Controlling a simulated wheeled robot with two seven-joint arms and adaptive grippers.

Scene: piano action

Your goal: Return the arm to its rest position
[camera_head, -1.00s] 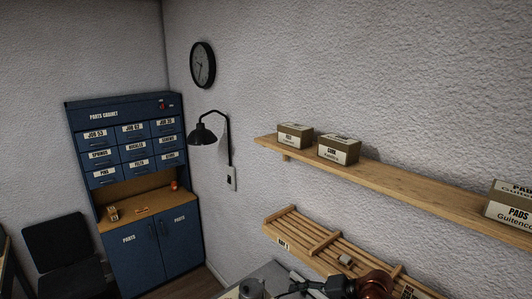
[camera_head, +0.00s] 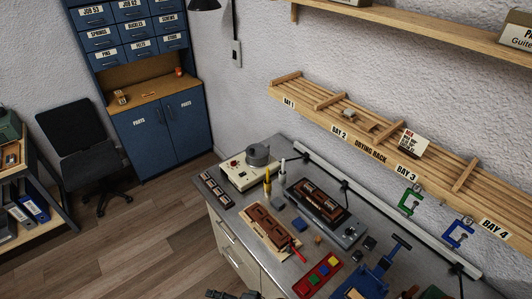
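A dark piece that looks like part of a gripper (camera_head: 230,294) shows at the very bottom edge, left of the middle. It is cut off by the frame, so its fingers and any hold on a thing are hidden. I see no other gripper. No gripper is visible over the middle of the grey workbench (camera_head: 284,219).
The bench holds a beige unit with a grey pot (camera_head: 258,154), a wooden tray with brown parts (camera_head: 270,230), a black fixture (camera_head: 322,203), a red tray (camera_head: 318,275) and a blue press (camera_head: 375,275). The drying rack (camera_head: 365,128) hangs behind.

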